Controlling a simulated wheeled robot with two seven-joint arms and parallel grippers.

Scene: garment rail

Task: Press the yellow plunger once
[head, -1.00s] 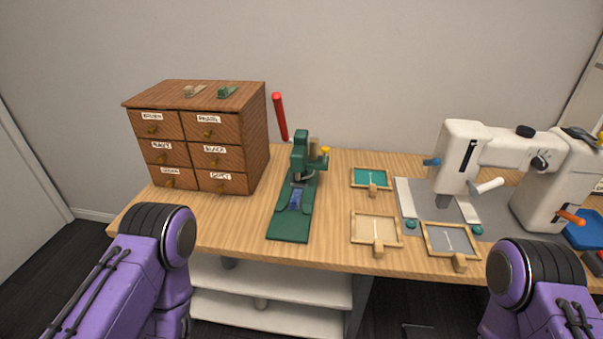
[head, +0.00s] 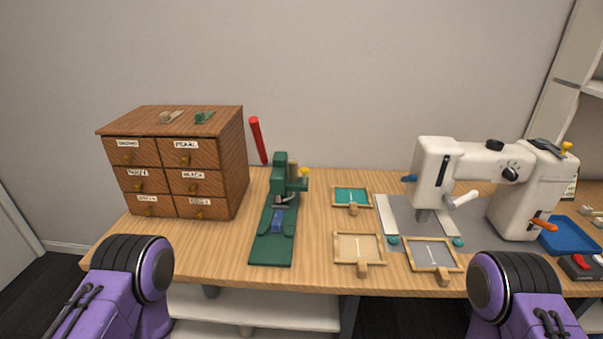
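Two yellow parts are in the head view. One is a small yellow knob (head: 304,172) on the right side of the green press (head: 272,235), near the red lever. The other is a small yellow-topped piece (head: 566,147) standing on top of the white sewing machine (head: 518,210) at the right. I cannot tell from the picture alone which one is the plunger. My two purple arms show at the bottom left and bottom right, away from both parts. Neither gripper is in view.
A wooden drawer cabinet (head: 175,170) stands at the back left of the table (head: 210,245). The press has a raised red lever (head: 258,140). Small framed trays (head: 358,247) lie mid-table. A blue tray (head: 570,236) and a box with a red button (head: 580,262) are at the right.

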